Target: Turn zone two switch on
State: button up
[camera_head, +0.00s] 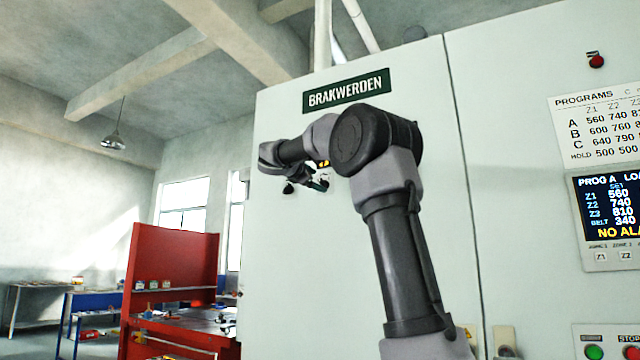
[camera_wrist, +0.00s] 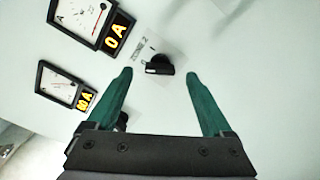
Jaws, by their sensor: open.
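The zone two switch (camera_wrist: 159,65) is a small black rotary knob on a pale panel in the wrist view. A label beside it reads ZONE 2, and a small light mark shows at the knob's left end. My gripper (camera_wrist: 159,74) has two green fingers spread wide, with nothing between them. The knob appears between and just beyond the fingertips, apart from both. In the head view my gripper (camera_head: 308,182) is small and dark in front of the cabinet, and the switch cannot be made out there.
Two meters (camera_wrist: 82,16) (camera_wrist: 64,86) with amber readouts sit left of the switch. Another dark knob (camera_wrist: 122,120) is partly hidden behind the left finger. The pale cabinet (camera_head: 520,130) carries a display (camera_head: 607,208) and push buttons at right. A red bench (camera_head: 172,262) stands at left.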

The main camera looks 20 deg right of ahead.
aim_at(322, 184)
jog(key=shift+x, duration=1.8)
grip_shut()
jog(key=shift+m, duration=0.3)
jog(key=m, duration=0.5)
jog(key=shift+f, duration=0.15)
jog(key=m, duration=0.6)
jog(key=shift+f, duration=0.15)
jog(key=shift+m, duration=0.3)
